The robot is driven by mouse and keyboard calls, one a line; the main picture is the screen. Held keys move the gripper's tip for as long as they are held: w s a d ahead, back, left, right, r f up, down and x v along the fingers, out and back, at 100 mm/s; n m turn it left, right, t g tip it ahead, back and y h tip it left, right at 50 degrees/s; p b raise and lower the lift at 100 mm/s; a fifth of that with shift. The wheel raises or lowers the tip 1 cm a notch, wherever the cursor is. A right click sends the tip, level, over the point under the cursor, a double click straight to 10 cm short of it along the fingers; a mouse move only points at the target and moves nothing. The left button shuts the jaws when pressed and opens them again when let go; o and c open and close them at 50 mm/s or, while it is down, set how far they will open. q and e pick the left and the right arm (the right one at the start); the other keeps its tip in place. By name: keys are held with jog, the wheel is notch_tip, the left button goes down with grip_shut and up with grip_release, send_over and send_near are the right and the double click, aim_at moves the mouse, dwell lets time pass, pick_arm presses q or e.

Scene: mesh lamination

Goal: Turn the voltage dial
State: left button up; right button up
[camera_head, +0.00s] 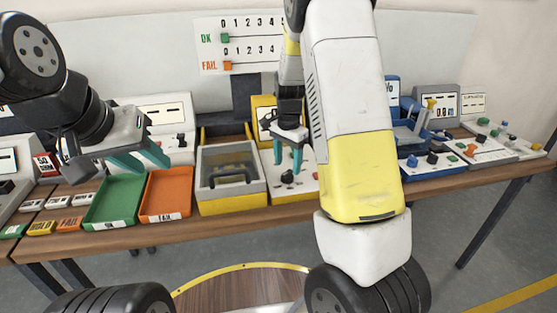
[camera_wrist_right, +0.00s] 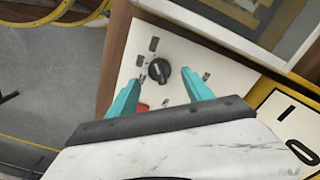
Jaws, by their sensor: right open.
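The voltage dial appears to be the black round knob (camera_wrist_right: 158,70) on a pale panel (camera_wrist_right: 185,62) in the right wrist view. The knob also shows in the head view (camera_head: 287,177), on the panel right of the grey and yellow box. My right gripper (camera_wrist_right: 160,92) is open, its teal fingers apart on either side of the knob's near side, seemingly above the panel and not touching the knob. In the head view my right gripper (camera_head: 287,158) points down over that panel. My left gripper (camera_head: 140,160) is open and empty above the green and orange trays.
A grey and yellow box (camera_head: 231,204) with a window stands left of the panel. A green tray (camera_head: 117,198) and an orange tray (camera_head: 166,194) lie further left. Blue and white panels with knobs (camera_head: 432,171) stand at right. The table's front edge is close to the panel.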

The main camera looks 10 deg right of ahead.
aim_at(287, 172)
jog(key=shift+r, duration=1.85)
jog(key=shift+r, duration=0.15)
jog(key=s+a+r+n+t+y, duration=0.1)
jog(key=s+r+n+t+y, duration=0.3)
jog(key=s+r, duration=0.8)
jog(key=s+r+n+t+h, duration=0.1)
jog(key=s+r+n, duration=0.1)
jog(key=s, duration=0.4)
jog(key=s+a+r+n+t, duration=0.1)
jog(key=s+r+n, duration=0.2)
jog(key=s+n, duration=0.2)
jog(key=shift+s+h, duration=0.4)
jog(key=shift+s, duration=0.4)
jog(key=shift+a+r, duration=0.1)
